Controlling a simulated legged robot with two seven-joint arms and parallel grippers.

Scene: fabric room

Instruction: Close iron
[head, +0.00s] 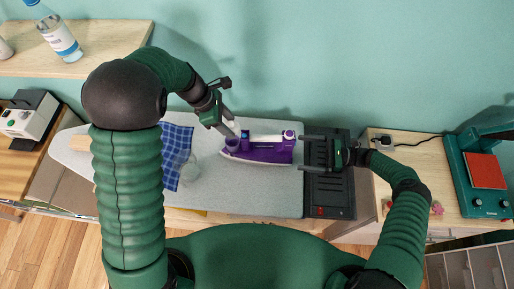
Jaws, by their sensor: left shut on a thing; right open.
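A purple and white iron (262,156) lies flat on the grey ironing board (270,200), its tip to the left. A small purple lid (232,143) shows at its front end. My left gripper (232,129) reaches down from the upper left onto this lid and is shut on it, though the fingers partly hide the contact. My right gripper (312,153) is open. Its two fingers point left at the iron's heel, one above and one below, with nothing visible between them.
A blue checked cloth (175,148) and a pale translucent object (190,172) lie left of the iron. A black station with a red switch (320,211) is at the board's right end. A shelf with a bottle (62,38) is at upper left. A green machine (485,172) stands far right.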

